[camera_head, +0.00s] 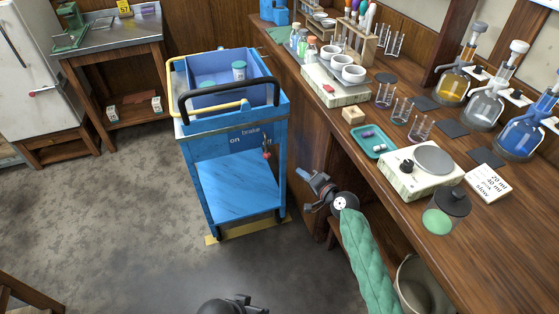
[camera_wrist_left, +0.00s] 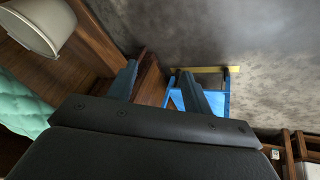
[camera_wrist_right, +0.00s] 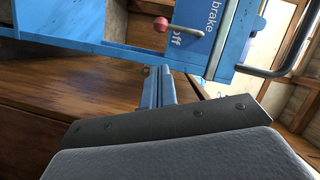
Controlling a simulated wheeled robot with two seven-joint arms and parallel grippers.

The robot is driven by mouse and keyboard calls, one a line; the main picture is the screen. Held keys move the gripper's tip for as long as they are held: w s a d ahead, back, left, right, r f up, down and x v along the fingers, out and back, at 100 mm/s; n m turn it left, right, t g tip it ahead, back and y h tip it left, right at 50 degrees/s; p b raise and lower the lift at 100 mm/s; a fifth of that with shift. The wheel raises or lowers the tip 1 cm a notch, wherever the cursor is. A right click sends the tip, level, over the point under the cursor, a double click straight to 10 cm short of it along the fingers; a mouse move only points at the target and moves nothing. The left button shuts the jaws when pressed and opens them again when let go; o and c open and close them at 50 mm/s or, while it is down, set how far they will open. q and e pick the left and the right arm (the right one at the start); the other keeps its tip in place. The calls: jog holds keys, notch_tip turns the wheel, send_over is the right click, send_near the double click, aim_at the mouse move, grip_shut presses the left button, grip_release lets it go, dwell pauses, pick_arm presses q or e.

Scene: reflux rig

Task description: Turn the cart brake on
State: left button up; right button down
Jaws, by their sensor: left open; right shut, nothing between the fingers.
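The blue cart (camera_head: 232,165) stands left of the long bench, with a yellow handle at its left and a dark rail on top. Its upper panel is marked "on", "brake" and "off". The brake lever with a red knob (camera_head: 267,155) is on the "off" side; in the right wrist view the knob (camera_wrist_right: 160,24) is on a grey lever beside "off". My right gripper (camera_head: 304,176) is shut and empty, right of the cart and apart from the knob. My left gripper (camera_wrist_left: 160,80) is open and empty; in the head view part of it shows at the bottom edge.
The wooden bench (camera_head: 440,215) with glassware, flasks and a scale runs along the right, close to my right arm. A grey bin (camera_head: 415,285) stands under it. A blue box (camera_head: 208,72) sits on the cart. The floor (camera_head: 110,220) left of the cart is clear.

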aim_at(266, 148)
pick_arm(q)
jog(key=shift+y, duration=0.3)
jog(key=r, duration=0.1)
jog(key=a+r+p, duration=0.2)
jog(key=r, duration=0.1)
jog(key=shift+s+a, duration=0.25)
jog(key=shift+s, duration=0.05)
pick_arm(e)
jog(key=w+a+f+m+t, duration=0.1)
jog(key=w+a, duration=0.7)
jog(key=w, duration=0.1)
jog(key=shift+w+a+f, duration=0.3)
jog(key=shift+w+a, duration=0.05)
jog(key=shift+a, duration=0.05)
pick_arm(q)
jog(key=shift+f, duration=0.15)
